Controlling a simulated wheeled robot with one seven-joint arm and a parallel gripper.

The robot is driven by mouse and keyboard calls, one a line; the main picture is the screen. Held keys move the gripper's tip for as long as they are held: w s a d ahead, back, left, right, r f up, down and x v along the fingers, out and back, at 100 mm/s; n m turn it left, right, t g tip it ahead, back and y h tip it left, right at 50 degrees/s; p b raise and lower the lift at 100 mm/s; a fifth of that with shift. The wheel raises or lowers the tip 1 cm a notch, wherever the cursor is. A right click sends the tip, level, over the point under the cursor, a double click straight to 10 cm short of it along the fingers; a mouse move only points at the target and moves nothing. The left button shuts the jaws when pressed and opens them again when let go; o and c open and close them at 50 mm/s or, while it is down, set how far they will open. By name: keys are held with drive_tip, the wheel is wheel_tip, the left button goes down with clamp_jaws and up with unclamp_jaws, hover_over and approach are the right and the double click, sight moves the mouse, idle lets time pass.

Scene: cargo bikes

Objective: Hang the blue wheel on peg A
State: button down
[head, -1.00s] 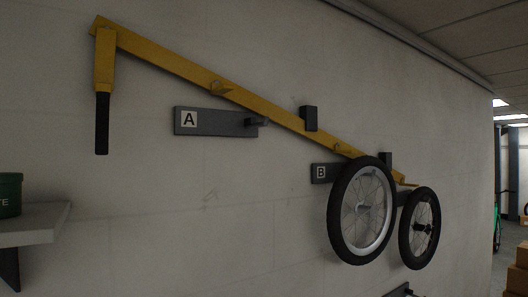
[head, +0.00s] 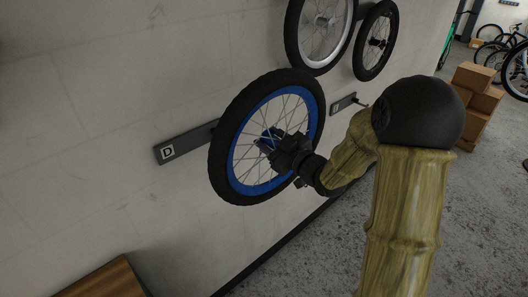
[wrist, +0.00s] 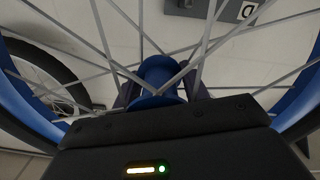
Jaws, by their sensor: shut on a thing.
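The blue wheel (head: 315,105), with a blue rim and black tyre, stands upright close to the wall in the head view. My gripper (head: 284,150) is shut on it at the hub. In the wrist view the blue hub (wrist: 159,78) sits between my fingers, with spokes around it. A grey plate marked D (head: 180,147) is on the wall behind and left of the wheel; its peg end is hidden by the tyre, so I cannot tell if the wheel touches it. Peg A is outside both current views.
A white-rimmed wheel (head: 293,35) and a smaller black wheel (head: 361,60) hang above. Another grey wall plate (head: 343,103) is right of the blue wheel. A wooden top (head: 105,282) is at lower left; cardboard boxes (head: 474,78) stand at right.

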drive_tip(key=d+r+p, duration=0.1)
drive_tip(key=r+p, duration=0.1)
drive_tip(key=r, duration=0.5)
drive_tip(key=d+r+m+t+h+p, duration=0.1)
drive_tip(key=r+p, duration=0.1)
drive_tip(key=r, duration=0.5)
drive_tip(key=w+d+r+h+p, duration=0.1)
drive_tip(key=d+r+p, duration=0.1)
drive_tip(key=r, duration=0.5)
drive_tip(key=shift+m+p, duration=0.35)
drive_tip(key=shift+m, duration=0.05)
drive_tip(key=s+d+r+m+t+h+p, duration=0.1)
drive_tip(key=d+r+h+p, duration=0.1)
drive_tip(key=r, duration=0.7)
drive_tip(key=s+d+r+m+h+p, duration=0.1)
drive_tip(key=s+d+r+h+p, duration=0.1)
drive_tip(key=r, duration=0.7)
drive_tip(key=shift+d+r+m+t+p, duration=0.3)
drive_tip(key=shift+t+p, duration=0.1)
drive_tip(key=shift+p, duration=0.35)
